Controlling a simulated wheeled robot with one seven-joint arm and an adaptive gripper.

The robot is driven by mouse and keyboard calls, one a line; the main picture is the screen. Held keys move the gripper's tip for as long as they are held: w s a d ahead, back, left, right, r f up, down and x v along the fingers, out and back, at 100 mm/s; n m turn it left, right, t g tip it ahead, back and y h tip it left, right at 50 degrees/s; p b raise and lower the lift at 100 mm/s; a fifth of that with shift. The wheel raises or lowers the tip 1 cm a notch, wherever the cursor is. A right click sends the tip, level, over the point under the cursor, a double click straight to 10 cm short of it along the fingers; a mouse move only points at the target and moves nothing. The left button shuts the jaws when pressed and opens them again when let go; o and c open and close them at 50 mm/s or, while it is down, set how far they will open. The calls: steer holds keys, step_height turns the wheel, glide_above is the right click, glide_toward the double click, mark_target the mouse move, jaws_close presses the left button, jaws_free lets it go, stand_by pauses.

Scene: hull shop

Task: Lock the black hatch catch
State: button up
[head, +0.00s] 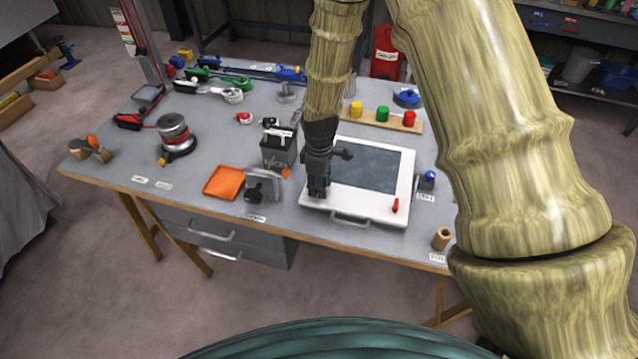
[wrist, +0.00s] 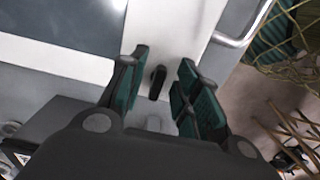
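The hatch is a white frame (head: 375,212) with a dark grey pane (head: 372,168), lying on the bench near its front edge. A red catch (head: 395,205) sits on its front right corner. The black catch (wrist: 158,82) shows in the wrist view as a small upright black piece on the white frame. In the head view my gripper hides it. My gripper (head: 318,193) points down over the hatch's front left corner. In the wrist view its green-padded fingers (wrist: 162,72) are apart, with the black catch between them and a gap on each side.
A dark box (head: 279,150) and a grey bracket with a black knob (head: 262,186) stand close left of my gripper, beside an orange tray (head: 223,182). A board with coloured pegs (head: 375,118) lies behind the hatch. A wooden cylinder (head: 441,238) stands at the front right.

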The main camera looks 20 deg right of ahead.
steer(key=shift+c, duration=0.4)
jaws_close()
